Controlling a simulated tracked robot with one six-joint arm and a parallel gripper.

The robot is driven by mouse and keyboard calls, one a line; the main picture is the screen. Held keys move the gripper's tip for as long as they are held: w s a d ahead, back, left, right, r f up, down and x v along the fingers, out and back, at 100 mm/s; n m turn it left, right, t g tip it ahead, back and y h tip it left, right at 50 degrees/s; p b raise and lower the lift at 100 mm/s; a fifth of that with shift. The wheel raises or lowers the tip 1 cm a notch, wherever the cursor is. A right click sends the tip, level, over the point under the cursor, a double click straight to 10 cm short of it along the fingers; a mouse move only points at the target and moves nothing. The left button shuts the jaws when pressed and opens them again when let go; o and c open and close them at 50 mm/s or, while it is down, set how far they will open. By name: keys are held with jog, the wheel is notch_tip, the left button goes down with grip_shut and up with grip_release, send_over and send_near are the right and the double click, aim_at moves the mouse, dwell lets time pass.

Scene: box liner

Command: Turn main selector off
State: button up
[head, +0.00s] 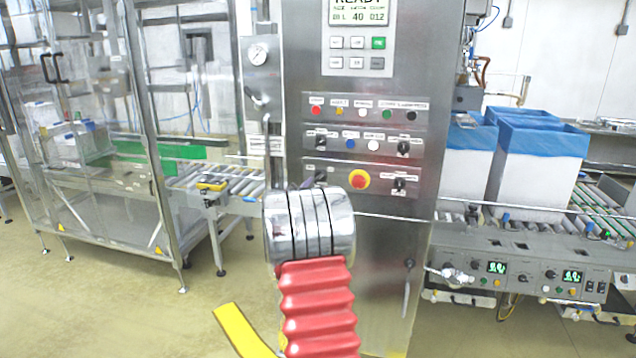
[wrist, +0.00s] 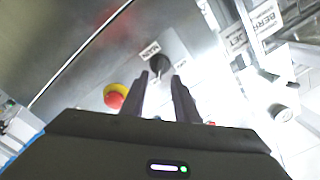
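The main selector is a black knob (wrist: 159,64) beside a small label reading MAIN in the wrist view. In the head view the dark knob (head: 320,177) shows just above my arm, on the lowest row of the steel panel, partly hidden. My gripper (wrist: 160,80) has its two dark fingers apart, with the knob ahead between the fingertips. I see no clear contact, and the depth gap is hard to judge. The knob's pointing direction is too small to tell. My gripper's fingers are hidden behind my arm in the head view.
A red emergency stop on a yellow base (head: 359,179) sits close beside the selector; it also shows in the wrist view (wrist: 116,95). Another black selector (head: 399,185) is farther right. Rows of buttons (head: 367,112) and a display (head: 359,12) are above. Conveyors stand at both sides.

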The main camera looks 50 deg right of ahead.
aim_at(319, 179)
jog(key=shift+x, duration=3.1)
grip_shut()
